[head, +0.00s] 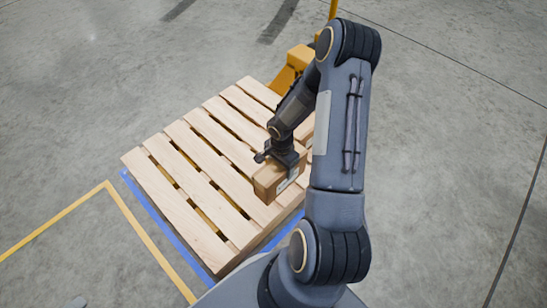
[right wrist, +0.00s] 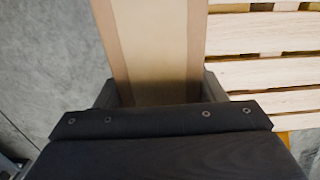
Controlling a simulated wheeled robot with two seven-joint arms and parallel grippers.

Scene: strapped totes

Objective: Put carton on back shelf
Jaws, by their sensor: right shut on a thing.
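A brown carton (head: 268,183) with a pale label on its side is at the near right part of the wooden pallet (head: 190,150). My right gripper (head: 279,163) is shut on the carton from above. In the right wrist view the carton (right wrist: 158,50) lies between the two fingers (right wrist: 160,95), one on each side. I cannot tell whether the carton rests on the slats or is lifted a little. Part of another brown box (head: 305,130) shows behind my right arm. My left gripper is not in view. No shelf is in view.
A yellow pallet jack (head: 292,66) stands at the pallet's far end. Blue tape (head: 165,222) edges the pallet on the floor, and a yellow floor line (head: 150,243) runs outside it. The concrete floor (head: 90,80) around is clear. Pallet slats also show in the right wrist view (right wrist: 262,50).

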